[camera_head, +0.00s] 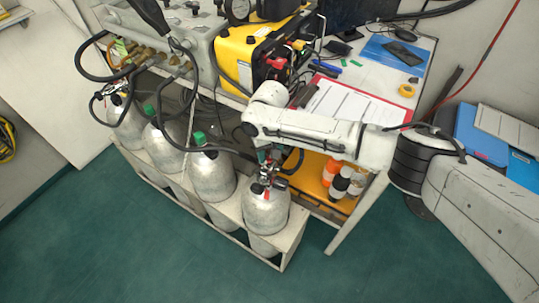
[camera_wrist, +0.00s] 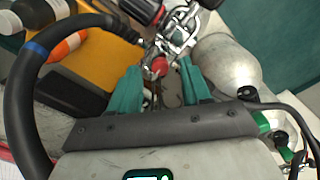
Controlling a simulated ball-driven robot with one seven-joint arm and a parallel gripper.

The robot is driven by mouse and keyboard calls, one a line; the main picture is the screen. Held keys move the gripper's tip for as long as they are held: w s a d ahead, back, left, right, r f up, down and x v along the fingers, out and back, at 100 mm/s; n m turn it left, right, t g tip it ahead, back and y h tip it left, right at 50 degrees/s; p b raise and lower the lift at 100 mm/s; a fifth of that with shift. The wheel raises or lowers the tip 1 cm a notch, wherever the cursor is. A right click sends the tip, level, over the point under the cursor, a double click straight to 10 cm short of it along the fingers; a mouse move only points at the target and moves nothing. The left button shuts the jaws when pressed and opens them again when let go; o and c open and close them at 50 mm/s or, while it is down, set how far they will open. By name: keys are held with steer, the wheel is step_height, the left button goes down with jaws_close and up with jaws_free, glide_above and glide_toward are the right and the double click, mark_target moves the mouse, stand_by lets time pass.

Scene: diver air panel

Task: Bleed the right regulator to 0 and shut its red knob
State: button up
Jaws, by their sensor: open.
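The rightmost silver cylinder (camera_head: 264,213) stands upright in the rack with the chrome right regulator (camera_head: 272,176) on top. The regulator also shows at the top of the wrist view (camera_wrist: 178,38). A red knob (camera_wrist: 160,66) on it sits just beyond and between the fingertips. My gripper (camera_wrist: 160,78) has two teal fingers, spread apart with nothing gripped. I cannot tell whether either finger touches the regulator. In the head view my arm comes from the right and partly hides the gripper above the cylinder. No pressure reading is legible.
A thick black hose (camera_wrist: 22,95) with a blue band curves along the left of the wrist view. Other cylinders (camera_head: 212,175) with green caps stand left in the rack (camera_head: 284,250). Bottles (camera_head: 340,184) stand on the orange shelf. The yellow unit (camera_head: 250,52) and clipboard (camera_head: 350,105) are on the table.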

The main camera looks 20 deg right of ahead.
steer(key=shift+f, duration=0.7)
steer(key=shift+c, duration=0.4)
jaws_close()
